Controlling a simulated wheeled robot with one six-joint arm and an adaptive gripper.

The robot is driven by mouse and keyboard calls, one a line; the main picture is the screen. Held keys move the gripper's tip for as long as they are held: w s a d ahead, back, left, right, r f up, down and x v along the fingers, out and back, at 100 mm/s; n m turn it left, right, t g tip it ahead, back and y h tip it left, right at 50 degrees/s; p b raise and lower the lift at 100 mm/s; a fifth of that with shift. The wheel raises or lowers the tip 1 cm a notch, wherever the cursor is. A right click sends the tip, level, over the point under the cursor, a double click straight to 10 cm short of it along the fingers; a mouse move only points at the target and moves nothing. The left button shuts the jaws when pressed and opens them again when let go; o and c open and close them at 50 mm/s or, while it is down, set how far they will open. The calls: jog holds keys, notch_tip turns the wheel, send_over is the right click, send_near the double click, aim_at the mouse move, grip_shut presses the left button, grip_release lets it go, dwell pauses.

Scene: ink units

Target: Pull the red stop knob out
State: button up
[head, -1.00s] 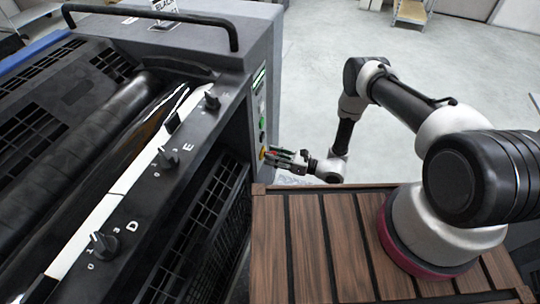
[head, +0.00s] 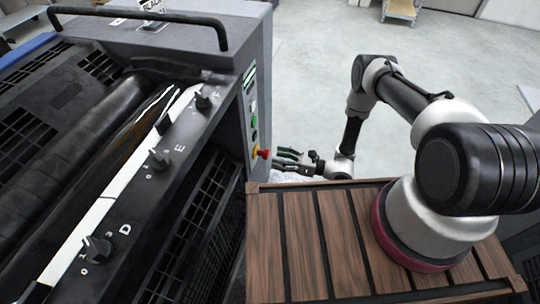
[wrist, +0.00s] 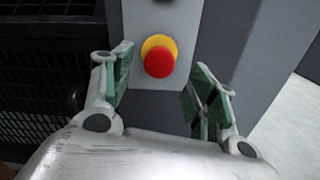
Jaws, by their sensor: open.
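The red stop knob (head: 264,154) sticks out from a yellow collar on the side control panel of the grey machine, near the middle of the head view. In the wrist view the round red knob (wrist: 159,62) sits on its yellow collar (wrist: 154,44), ahead of the fingers and nearly centred between them. My gripper (head: 280,156) is just right of the knob in the head view. Its green-padded fingers (wrist: 160,88) stand apart, empty, on either side of the knob's line. I see a gap between fingertips and knob.
The control panel (wrist: 185,20) has a black switch above the knob. The machine (head: 225,75) fills the left, with a dark grille below. A slatted wooden deck (head: 300,230) lies under my arm. Open pale floor (head: 310,60) is behind and to the right.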

jog(key=v, duration=0.6)
jog(key=shift+s+d, duration=0.15)
jog(key=shift+d, duration=0.2)
jog(key=shift+f, duration=0.15)
